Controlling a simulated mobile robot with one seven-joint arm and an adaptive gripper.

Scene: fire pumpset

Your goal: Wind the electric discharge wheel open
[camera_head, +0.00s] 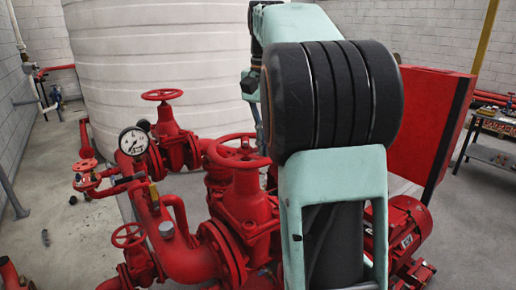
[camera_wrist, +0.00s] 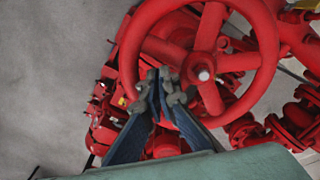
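A large red spoked handwheel (camera_wrist: 212,30) fills the upper middle of the wrist view, with a pale stem end at its hub. My gripper (camera_wrist: 165,78) is in front of its lower left part, left of the hub. The two dark fingers meet almost tip to tip by a spoke and the rim. I cannot tell whether they touch the wheel or are apart from it. In the head view a large red handwheel (camera_head: 238,151) tops a red valve left of my arm. No label shows which wheel is the discharge wheel. My gripper is hidden there behind my arm.
Smaller red handwheels (camera_head: 162,95) (camera_head: 128,235) and a pressure gauge (camera_head: 134,141) crowd the left pipework. A white tank (camera_head: 165,55) stands behind. A red cabinet (camera_head: 425,120) and red motor (camera_head: 405,228) are at right. The floor (camera_head: 50,185) at far left is mostly clear.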

